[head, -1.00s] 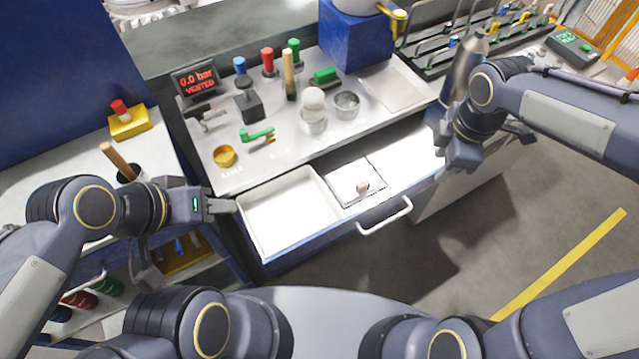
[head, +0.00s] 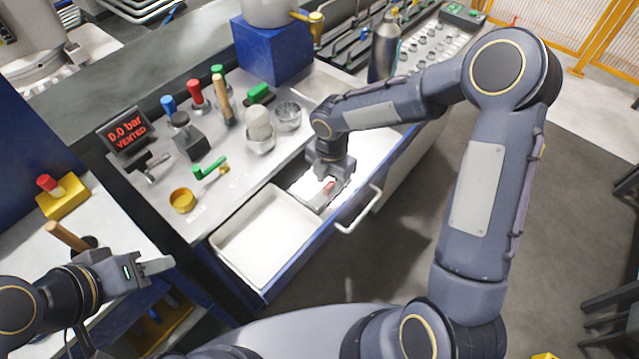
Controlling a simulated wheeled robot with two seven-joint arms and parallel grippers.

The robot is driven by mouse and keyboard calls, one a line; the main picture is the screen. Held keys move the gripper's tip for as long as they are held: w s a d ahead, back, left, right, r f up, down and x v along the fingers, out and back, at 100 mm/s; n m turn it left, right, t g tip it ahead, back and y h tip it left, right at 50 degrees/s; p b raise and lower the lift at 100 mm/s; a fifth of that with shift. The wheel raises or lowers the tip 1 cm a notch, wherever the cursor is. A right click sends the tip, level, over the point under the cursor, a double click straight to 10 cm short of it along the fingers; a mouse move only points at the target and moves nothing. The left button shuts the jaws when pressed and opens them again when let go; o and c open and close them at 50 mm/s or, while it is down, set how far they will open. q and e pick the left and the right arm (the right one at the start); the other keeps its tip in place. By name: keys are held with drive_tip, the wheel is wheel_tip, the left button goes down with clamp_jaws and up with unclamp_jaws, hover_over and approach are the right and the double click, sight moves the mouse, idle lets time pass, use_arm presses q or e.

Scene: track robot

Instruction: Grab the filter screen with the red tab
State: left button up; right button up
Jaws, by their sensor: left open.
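The filter screen (head: 304,187) is a pale flat square in the open drawer, to the right of the white tray. Its small red tab (head: 328,187) shows close under my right gripper (head: 327,183). The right gripper points down over the screen and its hand and arm hide part of it. I cannot tell whether its fingers are apart or closed on the tab. My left gripper (head: 156,266) is open and empty, left of the drawer and away from the screen.
The open drawer has an empty white tray (head: 262,238) and a front handle (head: 360,212). On the counter above stand a pressure display (head: 127,132) reading 0.0 bar, vented, several coloured-handled tools, a yellow cup (head: 182,200) and a metal bottle (head: 384,50).

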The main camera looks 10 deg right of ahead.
drive_tip(key=shift+f, duration=0.3)
clamp_jaws()
drive_tip(key=shift+r, duration=0.1)
